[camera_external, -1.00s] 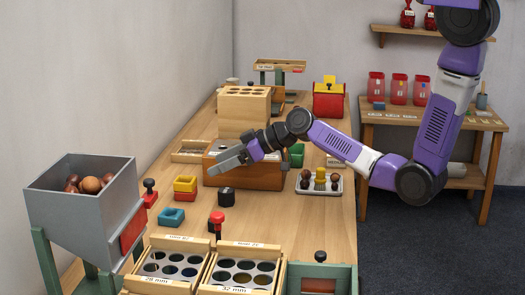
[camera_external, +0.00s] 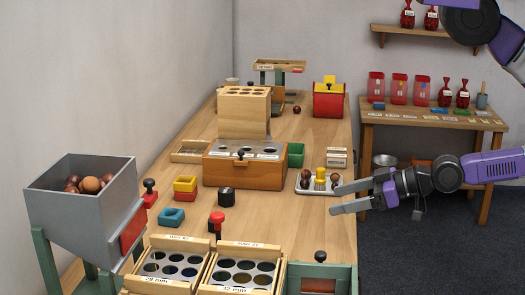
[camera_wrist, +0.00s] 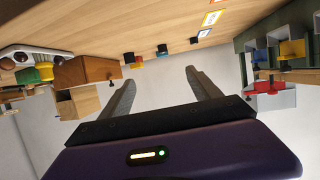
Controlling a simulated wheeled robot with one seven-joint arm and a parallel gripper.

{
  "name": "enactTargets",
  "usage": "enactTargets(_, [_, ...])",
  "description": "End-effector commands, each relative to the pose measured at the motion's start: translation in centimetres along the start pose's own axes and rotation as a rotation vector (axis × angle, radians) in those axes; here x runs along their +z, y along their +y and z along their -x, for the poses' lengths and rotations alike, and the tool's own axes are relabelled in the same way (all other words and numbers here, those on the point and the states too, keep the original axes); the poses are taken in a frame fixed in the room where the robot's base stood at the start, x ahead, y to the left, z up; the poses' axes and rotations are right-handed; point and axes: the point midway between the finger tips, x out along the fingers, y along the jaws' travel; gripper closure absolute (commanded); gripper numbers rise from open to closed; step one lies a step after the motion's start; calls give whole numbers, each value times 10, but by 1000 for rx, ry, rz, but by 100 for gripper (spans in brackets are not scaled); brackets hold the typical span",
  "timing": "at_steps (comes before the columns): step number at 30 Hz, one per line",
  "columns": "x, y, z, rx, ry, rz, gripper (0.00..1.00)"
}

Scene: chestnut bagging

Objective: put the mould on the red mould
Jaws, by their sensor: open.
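In the external view a yellow mould (camera_external: 185,183) sits on top of a red mould (camera_external: 185,194), left of the table's middle. A teal-blue mould (camera_external: 171,217) lies alone on the table just in front of them, apart from that stack. My gripper (camera_external: 333,198) is open and empty at the table's right edge, right of the moulds and near a white tray. In the wrist view my gripper (camera_wrist: 160,76) has its two fingers spread with nothing between them. Small coloured pieces show beyond the fingers there, too small to name surely.
A wooden box with holes (camera_external: 222,170) stands behind the moulds. A black cylinder (camera_external: 226,203) and red-topped stamp (camera_external: 217,229) stand to their right. A hopper of chestnuts (camera_external: 130,170) is at left.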

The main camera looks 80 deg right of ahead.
Motion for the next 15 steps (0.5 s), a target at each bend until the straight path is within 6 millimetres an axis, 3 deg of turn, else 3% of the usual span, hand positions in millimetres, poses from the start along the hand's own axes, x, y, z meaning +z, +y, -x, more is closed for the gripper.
enactTargets(1, [-6,-5,23,-19,8,5,28])
enactTargets(6, [-37,-15,77,-71,60,10,28])
enactTargets(10, [-54,-20,98,-99,86,11,28])
enactTargets(15, [-62,-21,106,-112,98,10,28])
